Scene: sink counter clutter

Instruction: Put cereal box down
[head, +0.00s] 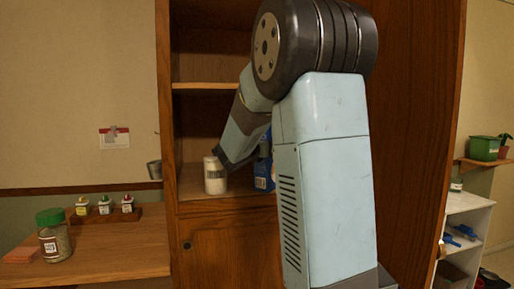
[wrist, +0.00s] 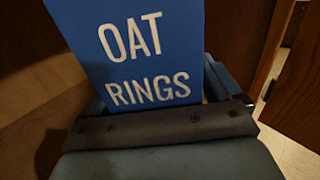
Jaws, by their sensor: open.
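The cereal box is blue with white "OAT RINGS" lettering. It fills the upper middle of the wrist view (wrist: 135,55), and part of it shows in the head view (head: 263,176), at the cupboard's lower shelf (head: 192,194) behind my arm. My gripper (wrist: 160,98) is open, with the box between its fingers. In the wrist view its right finger shows beside the box and its left finger is mostly hidden. I cannot tell whether either finger touches the box. In the head view my arm hides the fingers and most of the box.
A white jar (head: 214,176) stands left of the box on the same shelf. An upper shelf (head: 205,86) is above. A counter at left holds a green-lidded jar (head: 54,240), a sponge (head: 22,255) and a rack of small bottles (head: 104,214). Cupboard sides close in the shelf space.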

